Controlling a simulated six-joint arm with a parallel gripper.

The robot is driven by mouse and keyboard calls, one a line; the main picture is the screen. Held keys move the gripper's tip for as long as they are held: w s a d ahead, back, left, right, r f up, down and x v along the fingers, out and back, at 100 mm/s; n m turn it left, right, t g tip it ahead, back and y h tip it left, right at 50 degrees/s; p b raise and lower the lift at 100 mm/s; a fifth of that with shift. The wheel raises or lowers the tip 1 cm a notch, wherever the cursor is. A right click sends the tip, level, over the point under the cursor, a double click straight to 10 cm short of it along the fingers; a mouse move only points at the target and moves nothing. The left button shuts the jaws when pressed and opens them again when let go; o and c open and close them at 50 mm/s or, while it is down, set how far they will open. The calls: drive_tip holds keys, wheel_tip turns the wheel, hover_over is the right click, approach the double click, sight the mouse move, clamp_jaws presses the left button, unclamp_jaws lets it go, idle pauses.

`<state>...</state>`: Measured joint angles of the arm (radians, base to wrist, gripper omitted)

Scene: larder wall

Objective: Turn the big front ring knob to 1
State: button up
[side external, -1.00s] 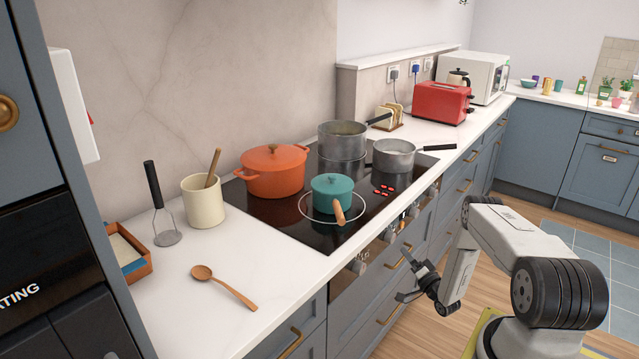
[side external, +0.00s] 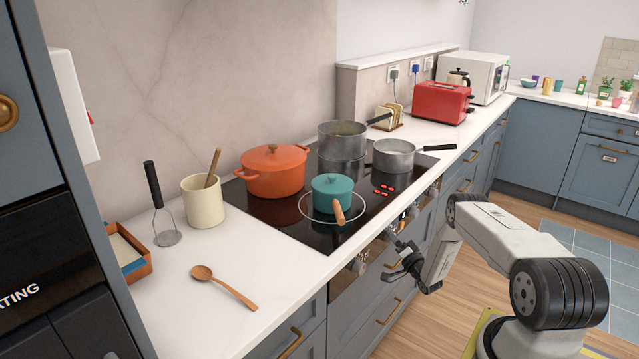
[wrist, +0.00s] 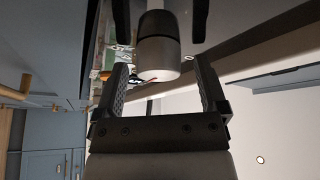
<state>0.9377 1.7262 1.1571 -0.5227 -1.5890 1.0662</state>
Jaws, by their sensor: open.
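The hob's knobs sit on the front panel below the counter edge; one silver knob (side external: 358,263) shows at the near end. My gripper (side external: 393,260) is in front of this panel, with its jaws open. In the wrist view, the two fingers (wrist: 158,66) stand either side of a round knob (wrist: 160,58) with a dark band and a pale face bearing a red mark. I cannot tell whether the fingertips reach around it or touch it, nor read its setting. The front ring, outlined in white on the hob (side external: 308,219), has the teal pot (side external: 332,192) on it.
An orange pot (side external: 273,174) and two steel pans (side external: 341,141) (side external: 394,154) also stand on the hob. The teal pot's wooden handle (side external: 338,212) points toward the front edge. Drawer handles (side external: 390,312) project below the panel. A wooden spoon (side external: 222,285) lies on the counter.

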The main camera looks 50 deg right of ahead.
clamp_jaws()
drive_tip(key=shift+n, duration=0.3)
drive_tip(key=n+t+y, duration=0.1)
drive_tip(key=n+y, duration=0.1)
drive_tip(key=n, duration=0.3)
drive_tip(key=n+t+y, duration=0.1)
drive_tip(key=n+y, duration=0.2)
drive_tip(key=n, duration=0.2)
drive_tip(key=n+t+y, duration=0.2)
drive_tip(key=n+y, duration=0.1)
drive_tip(key=n, duration=0.3)
drive_tip(key=shift+n+y, duration=0.3)
drive_tip(key=shift+n, duration=0.1)
unclamp_jaws()
